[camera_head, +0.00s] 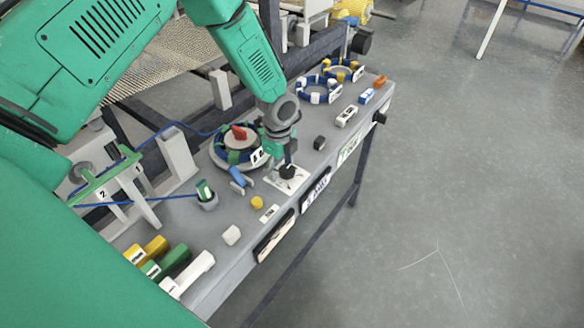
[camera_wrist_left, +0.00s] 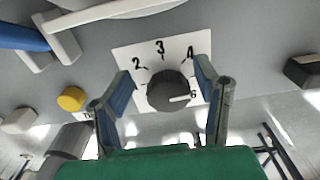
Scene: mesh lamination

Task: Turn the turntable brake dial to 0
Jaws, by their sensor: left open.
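The brake dial (camera_head: 287,172) is a small black knob on a white plate on the grey bench top. In the left wrist view the dial (camera_wrist_left: 169,92) has a white pointer mark facing right, near a partly hidden number beyond the 4. The numbers 2, 3 and 4 show on its white plate (camera_wrist_left: 127,55). My left gripper (camera_wrist_left: 168,98) is open, with one finger on each side of the dial. I cannot tell whether the fingers touch it. In the head view my left gripper (camera_head: 284,160) is above the dial. My right gripper is not in view.
A round turntable with a red piece (camera_head: 239,133) stands left of the dial. A yellow knob (camera_head: 257,202), a black knob (camera_head: 319,142) and a white knob (camera_head: 231,235) are nearby. Colored rolls (camera_head: 172,262) lie at the lower left. Open floor lies right of the bench.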

